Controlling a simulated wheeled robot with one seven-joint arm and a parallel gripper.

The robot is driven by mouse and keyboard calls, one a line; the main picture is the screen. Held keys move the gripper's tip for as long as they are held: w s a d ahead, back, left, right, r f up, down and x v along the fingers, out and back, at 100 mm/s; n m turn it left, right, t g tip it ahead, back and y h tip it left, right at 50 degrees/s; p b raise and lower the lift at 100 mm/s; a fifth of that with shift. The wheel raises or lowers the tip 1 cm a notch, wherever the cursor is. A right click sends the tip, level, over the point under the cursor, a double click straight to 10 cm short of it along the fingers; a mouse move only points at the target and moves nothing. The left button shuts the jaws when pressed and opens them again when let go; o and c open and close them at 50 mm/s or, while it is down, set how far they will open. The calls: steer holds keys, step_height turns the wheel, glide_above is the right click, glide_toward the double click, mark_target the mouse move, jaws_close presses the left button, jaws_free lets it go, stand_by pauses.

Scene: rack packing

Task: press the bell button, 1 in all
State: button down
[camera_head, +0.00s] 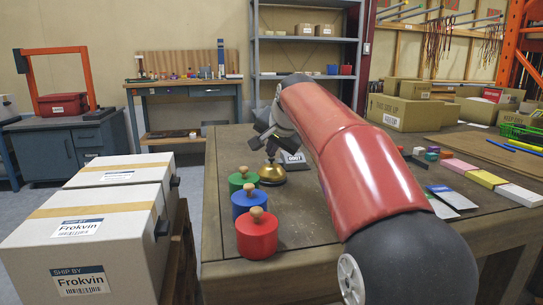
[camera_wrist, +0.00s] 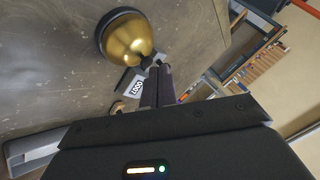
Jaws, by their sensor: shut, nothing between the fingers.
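The bell (camera_head: 272,176) is a gold dome on a dark base, standing on the wooden table (camera_head: 310,235) behind the colored knobbed pots. My gripper (camera_head: 268,147) is just above it, pointing down, and partly hides its top. In the wrist view the bell (camera_wrist: 128,40) is at the upper left, with its dark button (camera_wrist: 147,62) at the dome's top. My gripper's two fingers (camera_wrist: 156,72) are together, empty, with their tips right by the button. I cannot tell whether they touch it.
Green (camera_head: 242,180), blue (camera_head: 249,203) and red (camera_head: 257,236) pots with wooden knobs stand in front of the bell. A small sign (camera_head: 293,160) stands behind it to the right. Colored blocks and cards lie on the table's right side. White cartons (camera_head: 95,225) are at left.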

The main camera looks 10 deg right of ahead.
steer(key=shift+r, duration=0.35)
step_height(320, 180, up, 5)
steer(key=p, duration=0.5)
steer(key=shift+s, duration=0.1)
stand_by(0.5)
